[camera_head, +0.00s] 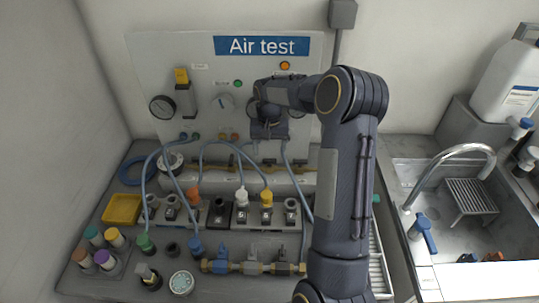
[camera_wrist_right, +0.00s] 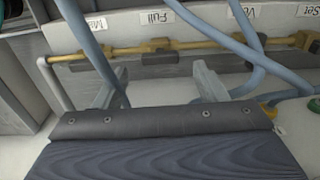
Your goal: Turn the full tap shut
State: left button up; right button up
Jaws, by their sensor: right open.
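In the right wrist view, the "Full" label (camera_wrist_right: 160,17) sits on a pale ledge above a horizontal brass pipe (camera_wrist_right: 95,52). Below that label is the full tap (camera_wrist_right: 158,57), a brass body with a dark grey handle that looks to lie along the pipe. My right gripper (camera_wrist_right: 156,84) is open, its two grey fingers apart on either side of the tap, with nothing between them. I cannot tell whether they touch it. In the head view, my right gripper (camera_head: 269,132) is in front of the panel's lower part and hides the tap. My left gripper is not in view.
The Air test panel (camera_head: 145,60) stands behind. Blue hoses (camera_wrist_right: 243,25) cross near the right finger. A block of fittings (camera_head: 225,215), a brass manifold (camera_head: 250,267), a yellow tray (camera_head: 122,209) and several capped jars (camera_head: 95,236) fill the bench. A sink (camera_head: 440,180) is at right.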

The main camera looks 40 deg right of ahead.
aim_at(270, 160)
jog(key=shift+f, duration=1.75)
jog(key=shift+c, duration=0.2)
jog(key=c, duration=0.9)
